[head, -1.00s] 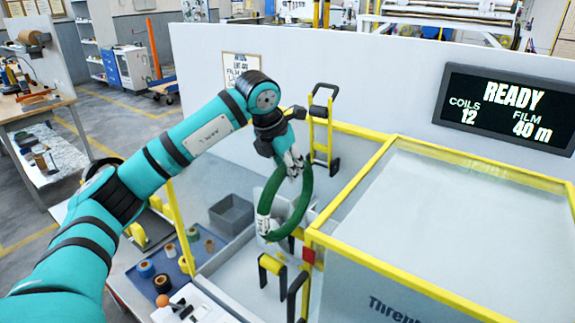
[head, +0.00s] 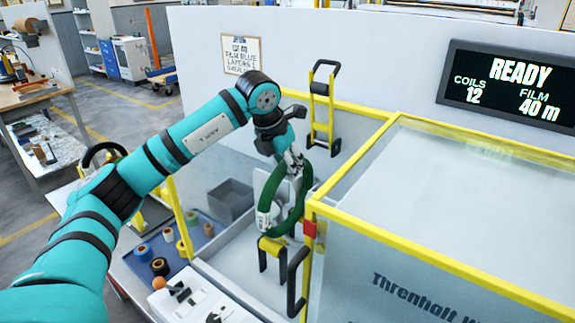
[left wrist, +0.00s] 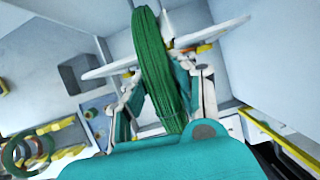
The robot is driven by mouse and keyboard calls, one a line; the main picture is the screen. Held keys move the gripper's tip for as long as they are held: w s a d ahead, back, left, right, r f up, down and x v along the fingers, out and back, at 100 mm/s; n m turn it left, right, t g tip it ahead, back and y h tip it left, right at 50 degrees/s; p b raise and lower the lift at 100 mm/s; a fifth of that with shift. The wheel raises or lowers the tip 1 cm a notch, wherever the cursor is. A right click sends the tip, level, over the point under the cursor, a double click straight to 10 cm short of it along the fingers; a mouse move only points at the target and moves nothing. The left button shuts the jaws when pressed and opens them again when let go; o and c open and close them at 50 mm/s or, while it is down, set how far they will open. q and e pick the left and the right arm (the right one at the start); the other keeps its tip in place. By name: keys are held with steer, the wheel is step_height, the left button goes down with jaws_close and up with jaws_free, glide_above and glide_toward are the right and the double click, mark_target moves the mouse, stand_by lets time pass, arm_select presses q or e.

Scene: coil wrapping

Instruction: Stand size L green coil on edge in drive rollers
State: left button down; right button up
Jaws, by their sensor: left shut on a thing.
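The green coil (head: 267,205) hangs on edge, upright as a ring, inside the yellow-framed machine bay in the head view. In the left wrist view the coil (left wrist: 150,45) stands edge-on between the fingers of my left gripper (left wrist: 160,110). Pale plates (left wrist: 108,71) lie on both sides of it in that view. The drive rollers are not clearly seen, and I cannot tell whether the coil touches them. My right gripper is not in view.
The yellow frame (head: 385,258) of the clear enclosure is close on the right. A grey bin (head: 231,200) and several small rolls on a blue mat (head: 184,262) are at left. A display (head: 508,92) reads READY.

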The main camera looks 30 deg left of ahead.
arm_select(q)
steer(key=shift+f+b, duration=0.45)
steer(key=shift+f, duration=0.05)
stand_by(0.6)
steer(key=c, duration=1.1)
jaws_free()
steer(key=shift+c, duration=0.2)
steer(key=shift+o, duration=0.7)
steer(key=shift+f, duration=0.2)
steer(key=v, duration=1.2)
steer(key=shift+r, duration=0.15)
